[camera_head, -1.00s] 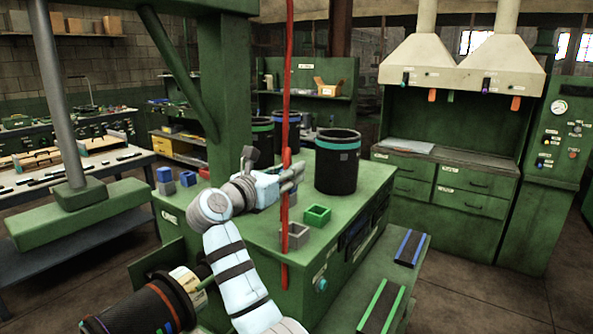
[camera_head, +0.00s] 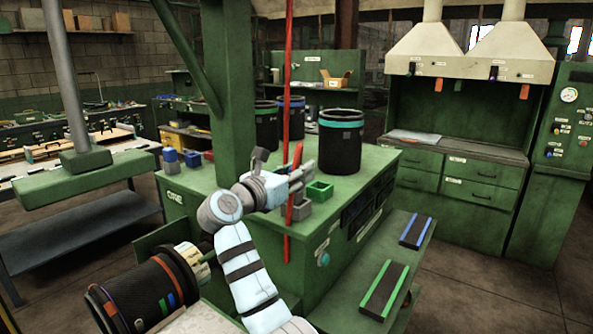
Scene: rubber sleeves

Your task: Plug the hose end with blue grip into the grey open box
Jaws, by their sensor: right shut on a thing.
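A red hose (camera_head: 287,80) hangs down in front of the green bench, with a thicker red piece (camera_head: 297,160) leaning beside it. My right gripper (camera_head: 303,178) is shut on the red piece, above the right part of the bench top. No blue grip can be made out on it. The grey open box (camera_head: 303,211) sits on the bench just below the gripper, partly hidden by the red piece. A green open box (camera_head: 320,191) stands behind it to the right. My left gripper is out of view.
Blue and grey blocks (camera_head: 172,160) stand at the bench's left. A large black drum (camera_head: 341,148) stands behind the boxes. A green post (camera_head: 233,90) rises left of the gripper. A lower shelf (camera_head: 421,233) holds dark striped bars. A black roll (camera_head: 140,300) lies at front left.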

